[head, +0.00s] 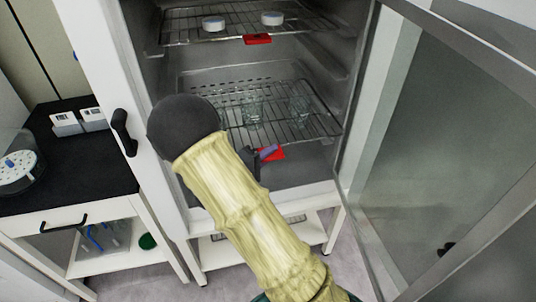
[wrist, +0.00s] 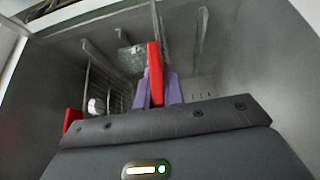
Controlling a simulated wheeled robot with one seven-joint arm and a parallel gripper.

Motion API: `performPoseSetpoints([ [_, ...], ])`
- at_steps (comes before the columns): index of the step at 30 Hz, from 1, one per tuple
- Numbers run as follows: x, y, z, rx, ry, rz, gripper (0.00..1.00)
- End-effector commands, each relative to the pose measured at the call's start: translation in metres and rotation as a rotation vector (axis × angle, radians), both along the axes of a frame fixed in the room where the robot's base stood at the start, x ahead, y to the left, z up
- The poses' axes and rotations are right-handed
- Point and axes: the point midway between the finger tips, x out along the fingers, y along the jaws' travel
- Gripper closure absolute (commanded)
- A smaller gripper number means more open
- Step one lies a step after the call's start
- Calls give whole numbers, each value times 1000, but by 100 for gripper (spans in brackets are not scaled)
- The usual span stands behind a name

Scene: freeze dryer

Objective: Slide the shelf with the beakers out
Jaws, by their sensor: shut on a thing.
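The lower wire shelf (head: 318,122) sits inside the open cabinet and holds clear glass beakers (head: 252,108), which are faint. A beaker also shows in the wrist view (wrist: 131,60). A red handle (head: 279,155) is at the shelf's front edge. My gripper (head: 268,152), with purple fingers, is at this handle. In the wrist view the fingers (wrist: 157,87) stand on both sides of the red handle (wrist: 155,62) and are shut on it. My arm hides the front left part of the shelf in the head view.
An upper wire shelf (head: 190,34) holds two white round dishes (head: 272,18) and has its own red handle (head: 257,39). The glass door (head: 440,150) stands open at the right. A black-topped side table (head: 80,150) stands at the left.

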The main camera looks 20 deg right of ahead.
Motion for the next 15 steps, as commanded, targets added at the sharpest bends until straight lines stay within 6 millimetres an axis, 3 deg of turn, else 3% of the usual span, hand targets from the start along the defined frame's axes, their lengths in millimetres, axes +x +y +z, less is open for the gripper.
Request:
performPoseSetpoints([
  [5,-1,-3,0,0,1,-6,100],
  [6,-1,-3,0,0,1,-7,88],
  [10,-1,-3,0,0,1,-7,65],
  [15,0,-2,0,0,0,-4,65],
])
